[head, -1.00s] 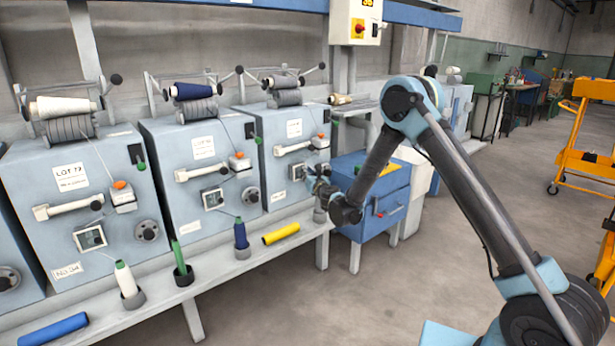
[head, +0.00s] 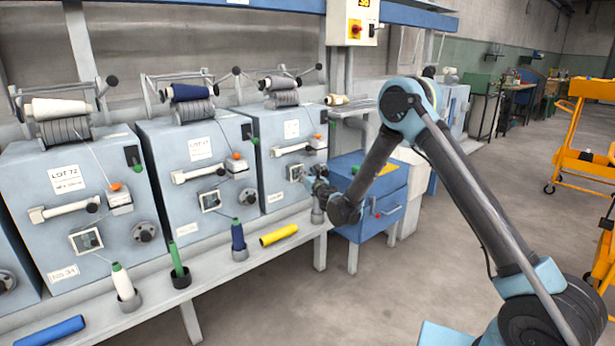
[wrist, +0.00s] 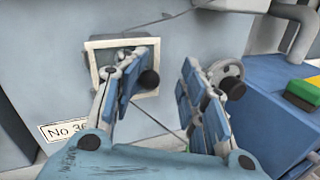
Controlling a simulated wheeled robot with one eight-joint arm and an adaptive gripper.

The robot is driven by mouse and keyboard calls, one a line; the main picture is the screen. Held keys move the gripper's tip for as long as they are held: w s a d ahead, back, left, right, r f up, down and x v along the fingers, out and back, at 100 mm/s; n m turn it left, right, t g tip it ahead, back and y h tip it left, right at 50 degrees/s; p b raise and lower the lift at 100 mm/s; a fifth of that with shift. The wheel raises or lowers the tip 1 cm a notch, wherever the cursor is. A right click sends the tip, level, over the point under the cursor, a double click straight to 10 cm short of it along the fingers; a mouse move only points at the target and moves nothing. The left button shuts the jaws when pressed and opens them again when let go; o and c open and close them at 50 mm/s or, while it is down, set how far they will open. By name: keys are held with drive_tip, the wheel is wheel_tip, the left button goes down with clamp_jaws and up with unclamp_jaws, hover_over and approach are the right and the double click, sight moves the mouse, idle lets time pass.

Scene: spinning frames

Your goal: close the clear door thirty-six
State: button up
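The number 36 machine is the third grey-blue cabinet (head: 290,150) in the head view. Its label (wrist: 66,130) reads "No 36" in the wrist view. The small pale-framed window of door thirty-six (wrist: 94,66) is above the label, and it also shows in the head view (head: 297,173). A dark round knob (wrist: 150,83) shows at the window's right side. The clear pane's angle is hard to tell. My gripper (wrist: 165,78) is open in front of the window, its left finger overlapping the frame and the knob showing between the fingers. Contact cannot be told.
A grey round dial (wrist: 231,71) is partly behind my right finger. A blue box (head: 372,200) stands right of the machine. A shelf with a yellow bobbin (head: 279,235) runs below. Open floor (head: 300,310) lies in front; orange carts (head: 590,150) stand at right.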

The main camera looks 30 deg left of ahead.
drive_tip(key=shift+s, duration=0.1)
drive_tip(key=v, duration=1.2)
drive_tip(key=shift+c, duration=0.2)
